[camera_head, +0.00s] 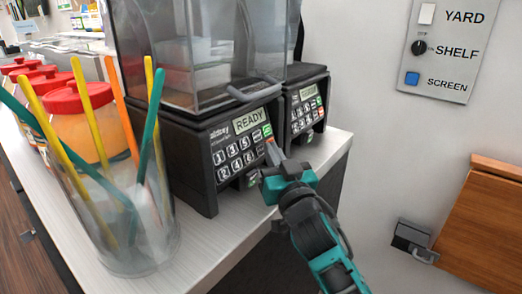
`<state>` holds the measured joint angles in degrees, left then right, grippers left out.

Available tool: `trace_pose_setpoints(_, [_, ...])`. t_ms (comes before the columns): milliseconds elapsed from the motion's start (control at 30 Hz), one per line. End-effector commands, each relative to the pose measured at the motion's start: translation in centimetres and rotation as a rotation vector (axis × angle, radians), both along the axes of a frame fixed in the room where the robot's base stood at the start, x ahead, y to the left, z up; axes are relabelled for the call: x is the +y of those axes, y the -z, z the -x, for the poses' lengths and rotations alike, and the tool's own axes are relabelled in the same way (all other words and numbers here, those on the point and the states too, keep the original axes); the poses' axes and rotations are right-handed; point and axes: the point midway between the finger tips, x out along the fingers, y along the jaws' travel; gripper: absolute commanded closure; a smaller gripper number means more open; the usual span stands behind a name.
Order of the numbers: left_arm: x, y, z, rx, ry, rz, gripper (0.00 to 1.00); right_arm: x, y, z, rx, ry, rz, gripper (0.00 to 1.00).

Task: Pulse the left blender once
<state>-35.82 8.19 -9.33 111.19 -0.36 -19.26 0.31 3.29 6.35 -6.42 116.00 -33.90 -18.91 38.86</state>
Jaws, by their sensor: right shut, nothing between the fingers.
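The left blender (190,140) stands on the counter, a black base with a clear enclosure on top. Its display (249,121) reads READY, above a keypad (235,158) of numbered buttons. A green button (267,131) sits at the keypad's upper right. My right gripper (272,152) is shut and empty, its tips at the right side of this keypad. I cannot tell whether the tips touch the panel, and they hide part of its right button column. The right blender (305,106) stands close beside it with its own lit display. My left gripper is not in view.
A clear jar (120,240) of colored straws stands at the front left. Red-lidded jars (80,98) stand behind it. A wall panel (440,50) with YARD, SHELF and SCREEN controls is at upper right. A wooden flap (485,220) is at right. The counter's front strip (225,225) is clear.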

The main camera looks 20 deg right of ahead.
Motion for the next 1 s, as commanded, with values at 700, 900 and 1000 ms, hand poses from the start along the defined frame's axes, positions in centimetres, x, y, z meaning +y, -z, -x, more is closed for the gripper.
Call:
trace_pose_setpoints(700, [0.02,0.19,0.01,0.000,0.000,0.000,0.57,0.24,0.17,-0.45,0.000,0.000,-0.001,1.00])
trace_pose_setpoints(900, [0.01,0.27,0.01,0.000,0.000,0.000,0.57,0.39,0.24,-0.67,-0.001,-0.001,-0.001,1.00])
trace_pose_setpoints(1000, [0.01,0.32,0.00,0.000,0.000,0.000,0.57,0.48,0.28,-0.78,-0.001,-0.001,-0.002,1.00])
